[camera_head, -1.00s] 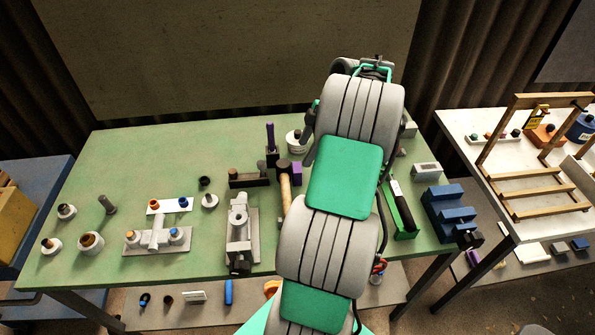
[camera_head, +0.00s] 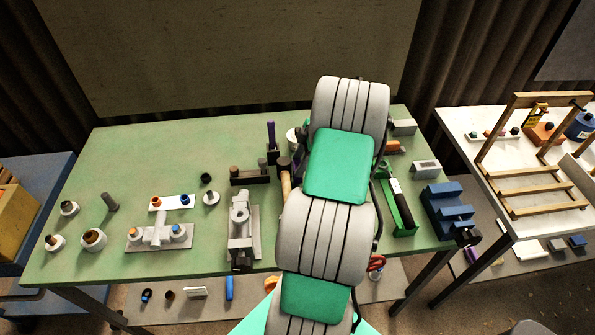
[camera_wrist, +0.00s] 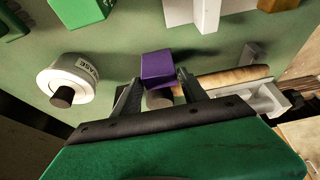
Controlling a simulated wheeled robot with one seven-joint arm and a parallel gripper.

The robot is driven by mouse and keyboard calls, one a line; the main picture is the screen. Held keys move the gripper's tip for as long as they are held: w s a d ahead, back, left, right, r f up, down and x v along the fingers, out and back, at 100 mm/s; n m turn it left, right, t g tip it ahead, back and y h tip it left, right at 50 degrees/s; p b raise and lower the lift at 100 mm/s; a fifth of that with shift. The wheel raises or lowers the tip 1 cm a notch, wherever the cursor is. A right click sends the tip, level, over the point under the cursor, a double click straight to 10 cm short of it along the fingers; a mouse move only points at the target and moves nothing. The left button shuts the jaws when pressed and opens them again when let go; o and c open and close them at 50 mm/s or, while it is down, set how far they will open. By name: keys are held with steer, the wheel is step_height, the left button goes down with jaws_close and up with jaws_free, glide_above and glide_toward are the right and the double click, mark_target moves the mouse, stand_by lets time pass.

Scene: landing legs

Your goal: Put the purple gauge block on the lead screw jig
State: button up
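The purple gauge block (camera_wrist: 158,65) stands on the green table in the wrist view. My gripper (camera_wrist: 160,77) is over it, with its two dark fingers apart, one at each side of the block's near end. I cannot tell whether they touch it. I cannot tell for sure which thing is the lead screw jig. A grey machined fixture on a flat plate (camera_head: 240,228) stands left of my arm, and a blue stepped fixture (camera_head: 447,210) stands at the right.
A hammer with a wooden handle (camera_wrist: 230,78) lies close against the block. A dark stand with posts (camera_head: 250,177) and a purple-handled tool (camera_head: 271,136) are near. The table's back left is clear.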

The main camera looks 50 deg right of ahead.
jaws_close()
stand_by(0.3)
